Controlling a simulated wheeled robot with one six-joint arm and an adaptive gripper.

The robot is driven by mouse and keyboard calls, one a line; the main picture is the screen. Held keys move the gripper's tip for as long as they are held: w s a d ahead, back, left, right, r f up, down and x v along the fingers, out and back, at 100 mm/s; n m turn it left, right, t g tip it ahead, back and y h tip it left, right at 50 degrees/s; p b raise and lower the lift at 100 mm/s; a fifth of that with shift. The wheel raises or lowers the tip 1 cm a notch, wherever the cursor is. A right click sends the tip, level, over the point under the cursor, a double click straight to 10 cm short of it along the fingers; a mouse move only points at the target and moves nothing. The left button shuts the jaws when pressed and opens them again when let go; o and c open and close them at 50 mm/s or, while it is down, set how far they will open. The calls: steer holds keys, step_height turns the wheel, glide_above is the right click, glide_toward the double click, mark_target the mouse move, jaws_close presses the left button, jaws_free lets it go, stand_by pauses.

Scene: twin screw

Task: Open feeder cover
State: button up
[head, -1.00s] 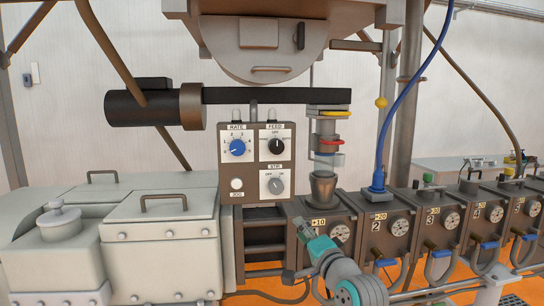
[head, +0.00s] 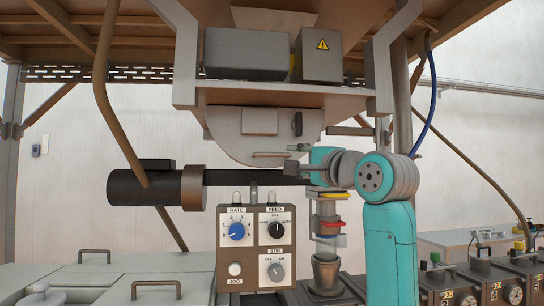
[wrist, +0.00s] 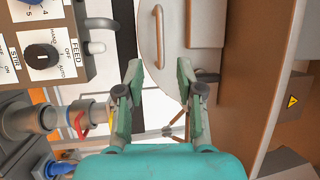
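The feeder cover (head: 232,128) is a grey half-round plate under the hopper, with a raised rectangular panel, a bar handle (head: 270,154) near its lower edge and a dark latch (head: 298,123) at its right. It looks shut. My gripper (head: 293,158) is at the cover's lower right, below the latch. In the wrist view the cover (wrist: 172,62) lies ahead, with its handle (wrist: 158,37) upright in the picture, just beyond the fingertips. My gripper (wrist: 158,70) is open and empty there, its fingers apart. Whether a fingertip touches the cover I cannot tell.
A dark horizontal feed tube (head: 255,178) with a motor (head: 150,188) runs just below the cover. The control panel (head: 255,245) stands under it. A feed port with a yellow ring (head: 334,195) is below my gripper. The hopper frame (head: 280,95) overhangs the cover.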

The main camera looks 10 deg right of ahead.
mark_target(273, 155)
steer(key=x, duration=1)
steer(key=shift+w+a, duration=0.15)
steer(key=shift+w, duration=0.15)
jaws_close()
